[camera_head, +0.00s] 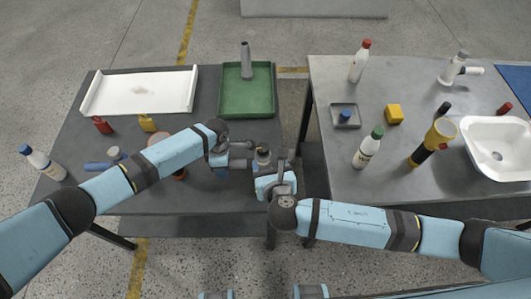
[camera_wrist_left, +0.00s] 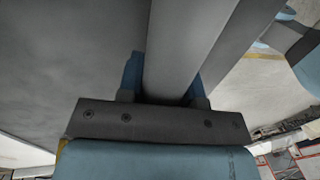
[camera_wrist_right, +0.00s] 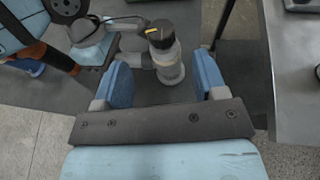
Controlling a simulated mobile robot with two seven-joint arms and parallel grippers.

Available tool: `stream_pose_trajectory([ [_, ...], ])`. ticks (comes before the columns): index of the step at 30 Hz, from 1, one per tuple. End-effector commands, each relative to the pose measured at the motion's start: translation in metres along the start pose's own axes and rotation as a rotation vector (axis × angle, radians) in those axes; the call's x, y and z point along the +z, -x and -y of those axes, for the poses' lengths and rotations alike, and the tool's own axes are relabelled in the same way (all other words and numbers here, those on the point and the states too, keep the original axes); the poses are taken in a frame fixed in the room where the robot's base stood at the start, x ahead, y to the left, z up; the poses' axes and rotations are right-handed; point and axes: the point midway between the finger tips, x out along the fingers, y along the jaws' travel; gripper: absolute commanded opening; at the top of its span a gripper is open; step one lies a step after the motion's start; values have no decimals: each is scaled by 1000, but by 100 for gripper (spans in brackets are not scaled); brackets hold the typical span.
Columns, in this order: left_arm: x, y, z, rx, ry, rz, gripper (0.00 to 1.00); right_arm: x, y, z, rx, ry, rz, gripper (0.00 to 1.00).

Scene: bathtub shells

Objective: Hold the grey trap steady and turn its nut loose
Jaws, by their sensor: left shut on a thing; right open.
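The grey trap (camera_head: 240,163) is at the right part of the left table. My left gripper (camera_head: 224,161) is shut on its grey pipe, which runs between the blue fingers in the left wrist view (camera_wrist_left: 180,45). The trap's upright end (camera_wrist_right: 168,66) carries a dark nut (camera_wrist_right: 160,35) with a yellow mark on top; the nut also shows in the head view (camera_head: 263,153). My right gripper (camera_wrist_right: 164,78) is open, its two blue fingers apart on either side of the upright end. Whether a finger touches it, I cannot tell.
A green tray (camera_head: 232,107) with a grey tube (camera_head: 246,58) and a white tray (camera_head: 140,92) lie behind. A gap separates the right table (camera_head: 320,95), which holds bottles and a white basin (camera_head: 482,150).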

Motion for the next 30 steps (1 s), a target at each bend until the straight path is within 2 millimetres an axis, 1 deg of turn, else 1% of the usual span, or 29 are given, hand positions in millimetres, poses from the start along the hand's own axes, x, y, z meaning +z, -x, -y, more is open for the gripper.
stream_pose_trajectory([
  [1, 0, 0, 0, 0, 0, 1, 5, -1, 8, 0, 1, 0, -1, 65],
  [6, 0, 0, 0, 0, 0, 1, 5, 0, 23, 0, 0, 0, 0, 65],
  [18, 0, 0, 0, 0, 0, 1, 5, 0, 26, 0, 0, 0, 0, 65],
  [19, 0, 1, 0, 1, 0, 1, 38, 0, 26, 0, 0, 0, 0, 65],
  [22, 0, 0, 0, 0, 0, 1, 61, 0, 25, 0, 0, 0, 0, 65],
  [23, 0, 0, 0, 0, 0, 1, 63, 0, 25, 0, 0, 0, 0, 65],
  [30, 0, 1, 0, 0, 0, 1, 63, 0, 25, 0, 0, 0, 1, 65],
])
